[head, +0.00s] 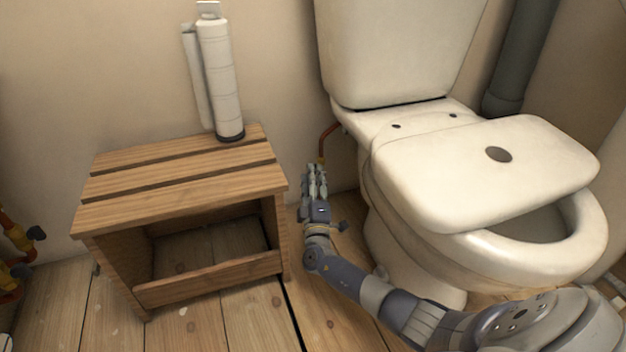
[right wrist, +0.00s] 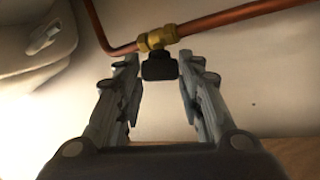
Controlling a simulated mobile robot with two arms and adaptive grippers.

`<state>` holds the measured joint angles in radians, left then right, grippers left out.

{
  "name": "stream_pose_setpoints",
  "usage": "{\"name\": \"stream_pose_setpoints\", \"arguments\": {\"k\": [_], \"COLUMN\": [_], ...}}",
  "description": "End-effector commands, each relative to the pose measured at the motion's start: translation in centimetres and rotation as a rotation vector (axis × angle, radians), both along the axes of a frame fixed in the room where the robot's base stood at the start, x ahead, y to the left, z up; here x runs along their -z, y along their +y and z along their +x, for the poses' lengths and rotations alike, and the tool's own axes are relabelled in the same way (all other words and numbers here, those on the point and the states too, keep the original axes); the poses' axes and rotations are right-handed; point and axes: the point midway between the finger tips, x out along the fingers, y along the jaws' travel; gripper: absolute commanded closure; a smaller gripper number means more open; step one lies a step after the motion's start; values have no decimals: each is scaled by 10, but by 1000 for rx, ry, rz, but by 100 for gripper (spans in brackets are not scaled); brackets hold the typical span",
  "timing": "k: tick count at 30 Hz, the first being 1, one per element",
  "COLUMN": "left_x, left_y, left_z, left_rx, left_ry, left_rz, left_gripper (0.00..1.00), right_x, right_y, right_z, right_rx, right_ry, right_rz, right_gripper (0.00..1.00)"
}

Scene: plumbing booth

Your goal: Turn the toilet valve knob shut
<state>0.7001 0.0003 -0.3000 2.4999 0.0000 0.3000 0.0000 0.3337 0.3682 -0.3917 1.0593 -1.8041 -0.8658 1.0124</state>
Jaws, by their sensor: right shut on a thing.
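The toilet valve shows in the right wrist view as a brass body with a black knob (right wrist: 160,66) on a copper pipe (right wrist: 235,19). My right gripper (right wrist: 156,68) has one finger on each side of the knob and is shut on it. In the head view my right gripper (head: 316,172) reaches into the gap between the wooden stool and the toilet, near the wall. The copper pipe (head: 326,138) shows above it there, and the valve itself is hidden by the gripper. My left gripper is not in view.
A wooden stool (head: 180,205) carrying a white cylinder (head: 219,75) stands close on the left. Other pipes with valves (head: 18,238) are at the far left. Plank floor lies in front.

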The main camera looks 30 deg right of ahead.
Motion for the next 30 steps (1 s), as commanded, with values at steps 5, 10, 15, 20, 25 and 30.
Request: {"name": "stream_pose_setpoints", "arguments": {"k": [5,10,15,20,25,30], "left_x": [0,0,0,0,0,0], "left_y": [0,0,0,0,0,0], "left_z": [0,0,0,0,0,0], "left_rx": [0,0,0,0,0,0], "left_ry": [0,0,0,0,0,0], "left_rz": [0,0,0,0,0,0], "left_gripper": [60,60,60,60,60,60], "right_x": [2,3,4,4,5,5], "right_y": [1,1,1,1,1,1], "right_z": [1,2,2,2,1,1], "right_rx": [0,1,1,0,1,1], "right_ry": [-83,-138,-171,-182,-183,-183], "right_rz": [27,47,59,65,66,66], "right_gripper": [89,89,89,89,89,89]}}
